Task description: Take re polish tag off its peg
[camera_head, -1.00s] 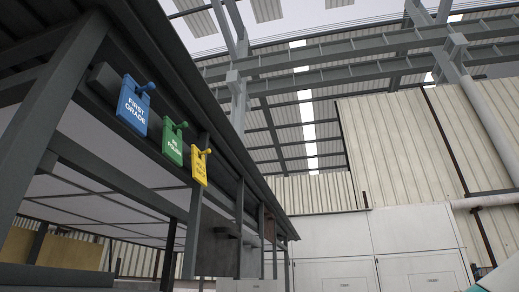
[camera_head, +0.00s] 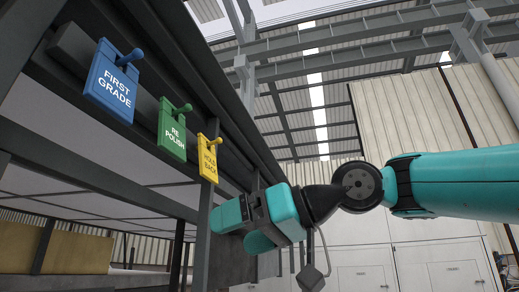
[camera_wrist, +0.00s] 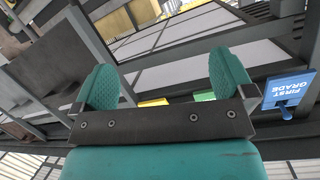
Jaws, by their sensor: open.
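The green RE POLISH tag (camera_head: 172,133) hangs on its peg (camera_head: 183,108) on the dark rail, between the blue FIRST GRADE tag (camera_head: 110,84) and the yellow HOLD BACK tag (camera_head: 208,158). My gripper (camera_head: 238,230) is to the right of and below the tags, apart from them, with its teal fingers open and empty. In the wrist view my two fingers (camera_wrist: 164,85) stand wide apart. There the green tag (camera_wrist: 204,97) shows only as a strip beside the right finger, mostly hidden by my gripper. The blue tag (camera_wrist: 288,92) appears upside down at the right.
Dark posts (camera_head: 200,225) stand below the rail, close to my gripper. White cabinets (camera_head: 362,265) and a ribbed wall stand behind. The space in front of the tags looks clear.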

